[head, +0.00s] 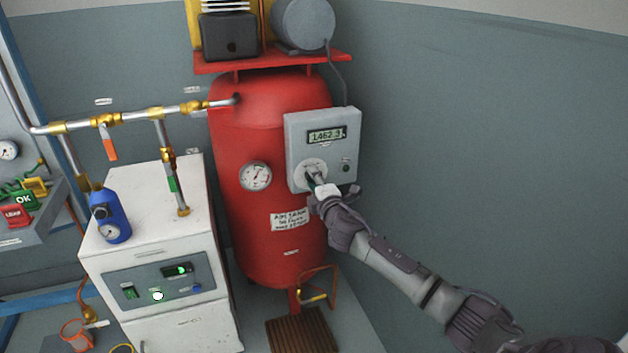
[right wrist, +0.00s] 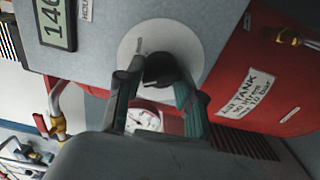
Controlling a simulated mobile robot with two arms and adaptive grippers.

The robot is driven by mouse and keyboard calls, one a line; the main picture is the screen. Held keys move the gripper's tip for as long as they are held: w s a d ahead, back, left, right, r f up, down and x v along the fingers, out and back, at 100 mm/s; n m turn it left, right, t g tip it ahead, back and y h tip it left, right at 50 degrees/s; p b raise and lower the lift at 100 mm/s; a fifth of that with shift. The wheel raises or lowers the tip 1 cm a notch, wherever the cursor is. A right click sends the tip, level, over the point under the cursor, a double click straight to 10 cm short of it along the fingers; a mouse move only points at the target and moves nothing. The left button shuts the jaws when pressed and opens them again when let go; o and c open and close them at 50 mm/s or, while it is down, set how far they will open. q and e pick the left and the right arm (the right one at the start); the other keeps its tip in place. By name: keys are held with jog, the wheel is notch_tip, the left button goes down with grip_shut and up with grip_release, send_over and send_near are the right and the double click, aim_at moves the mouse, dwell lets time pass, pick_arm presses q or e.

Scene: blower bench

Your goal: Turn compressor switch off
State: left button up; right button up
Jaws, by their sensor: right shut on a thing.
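The compressor's grey control box (head: 333,123) is mounted on the front of the red tank (head: 265,115). Its display (head: 327,135) seems to read 1,462.3. A black rotary switch knob (right wrist: 160,69) sits on a round pale plate (right wrist: 190,42) low on the box. My right gripper (head: 314,178) reaches it from the lower right in the head view. In the right wrist view its two fingers (right wrist: 158,88) are shut on the knob, one on either side. The fingers hide part of the knob and its plate marks, so I cannot tell its position. My left gripper is out of view.
A white cabinet (head: 150,220) with a lit panel stands left of the tank, with a blue gauge device (head: 108,215) on top. Pipes with brass valves (head: 110,120) run from the tank to the left. A bare grey wall (head: 480,130) lies to the right.

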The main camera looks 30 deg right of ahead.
jog(key=shift+a, duration=0.1)
jog(key=o, duration=1.1)
jog(key=shift+o, duration=0.2)
jog(key=v, duration=1.2)
jog(key=shift+f, duration=0.15)
